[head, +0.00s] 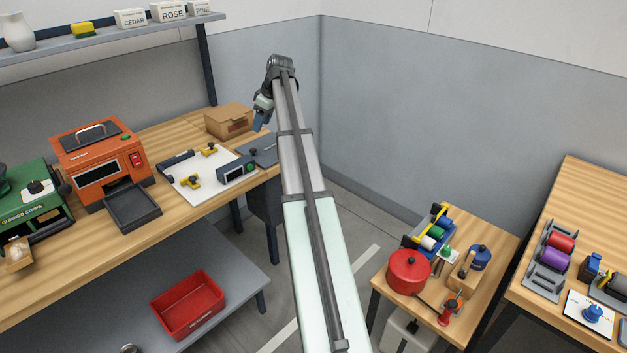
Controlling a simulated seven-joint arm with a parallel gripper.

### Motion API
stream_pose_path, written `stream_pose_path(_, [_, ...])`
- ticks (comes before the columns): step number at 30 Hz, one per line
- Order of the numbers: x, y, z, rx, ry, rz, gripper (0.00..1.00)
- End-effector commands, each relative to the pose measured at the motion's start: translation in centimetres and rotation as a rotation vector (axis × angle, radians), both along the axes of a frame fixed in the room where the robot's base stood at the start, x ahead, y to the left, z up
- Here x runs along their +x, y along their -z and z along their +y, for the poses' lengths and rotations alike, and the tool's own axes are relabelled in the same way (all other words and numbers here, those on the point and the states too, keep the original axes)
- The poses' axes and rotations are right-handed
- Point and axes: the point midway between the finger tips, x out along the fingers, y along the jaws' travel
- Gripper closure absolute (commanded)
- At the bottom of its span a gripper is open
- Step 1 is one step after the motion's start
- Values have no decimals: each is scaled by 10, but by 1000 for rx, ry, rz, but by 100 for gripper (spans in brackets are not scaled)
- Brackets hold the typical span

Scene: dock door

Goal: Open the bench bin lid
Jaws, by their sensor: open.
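A flat dark grey lid (264,154) lies closed at the right end of the wooden bench top, with a small dark knob on it. A dark bin body (266,208) hangs below the bench at that end. My arm reaches from the bottom of the view up past the bench's right end. My gripper (260,122) hangs at its far end, open and pointing down, above and near the far edge of the lid. It appears apart from the lid. The gap between its fingers is small and partly hidden in this view.
A cardboard box (229,121) stands just left of the lid. A white board (205,175) with clamps and a small display unit (237,171) lies nearby. An orange machine (100,165) stands further left. Grey walls close the corner behind. A small table (490,262) stands right.

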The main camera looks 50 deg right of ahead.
Motion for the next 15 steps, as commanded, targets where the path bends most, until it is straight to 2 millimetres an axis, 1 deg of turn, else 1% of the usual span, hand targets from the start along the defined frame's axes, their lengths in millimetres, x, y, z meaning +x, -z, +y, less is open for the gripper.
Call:
stream_pose_path(1, [-3,-9,-2,-1,1,-2,48])
stream_pose_path(5, [-10,-28,-5,-1,1,-2,48])
stream_pose_path(6, [-12,-19,-10,-9,28,6,48])
stream_pose_path(15, [-23,12,-47,-68,210,29,48])
